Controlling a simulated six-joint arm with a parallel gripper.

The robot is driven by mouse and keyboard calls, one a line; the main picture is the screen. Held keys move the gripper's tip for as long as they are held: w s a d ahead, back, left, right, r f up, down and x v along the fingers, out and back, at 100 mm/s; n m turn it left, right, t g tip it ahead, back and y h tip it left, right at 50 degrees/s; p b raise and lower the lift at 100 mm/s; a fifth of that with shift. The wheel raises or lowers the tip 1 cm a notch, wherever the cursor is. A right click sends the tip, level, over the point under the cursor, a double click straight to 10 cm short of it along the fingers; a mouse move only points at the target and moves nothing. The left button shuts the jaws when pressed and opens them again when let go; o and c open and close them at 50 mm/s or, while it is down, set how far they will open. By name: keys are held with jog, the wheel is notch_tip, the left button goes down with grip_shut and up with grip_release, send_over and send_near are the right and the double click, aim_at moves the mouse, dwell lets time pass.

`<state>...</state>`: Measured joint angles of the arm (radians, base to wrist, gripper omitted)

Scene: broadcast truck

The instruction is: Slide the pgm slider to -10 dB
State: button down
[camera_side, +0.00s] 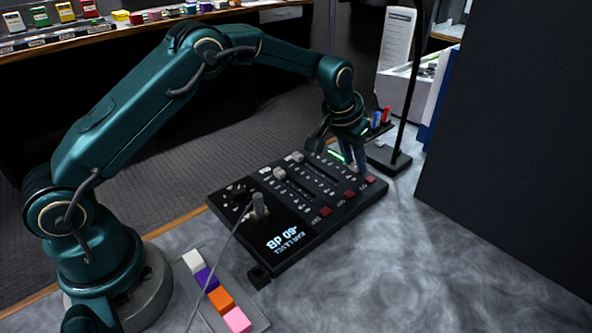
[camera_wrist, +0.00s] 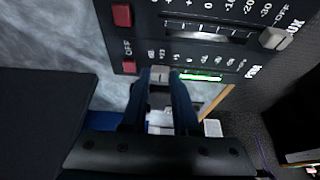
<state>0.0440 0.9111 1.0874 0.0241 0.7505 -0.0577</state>
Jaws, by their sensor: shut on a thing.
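The black mixer panel (camera_side: 297,240) lies on the grey table. In the wrist view, the pgm slider's grey cap (camera_wrist: 158,75) sits between the fingertips of my gripper (camera_wrist: 160,84), which is shut on it. The cap is near the left, red-button end of its track, by the high end of the scale. A glowing green strip (camera_wrist: 201,77) lies to its right, towards the PGM label (camera_wrist: 253,72). The small scale marks are too blurred for an exact reading. In the side view, my gripper (camera_side: 354,166) reaches down onto the panel's far right track, beside the green strip (camera_side: 336,155).
The AUX slider cap (camera_wrist: 274,38) stands near the OFF end of the neighbouring track. Red buttons (camera_side: 349,194) line the panel's near edge. A dark stand base (camera_side: 388,158) is close behind the gripper. A cable runs across the panel's left part to a tray of coloured blocks (camera_side: 255,313).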

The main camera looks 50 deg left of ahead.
aim_at(338, 160)
jog(key=a, duration=0.5)
jog(key=shift+a, duration=0.25)
jog(key=c, duration=0.9)
grip_release()
jog(key=shift+r, duration=0.15)
jog(key=shift+v, duration=2.45)
jog(key=shift+d+r, duration=0.1)
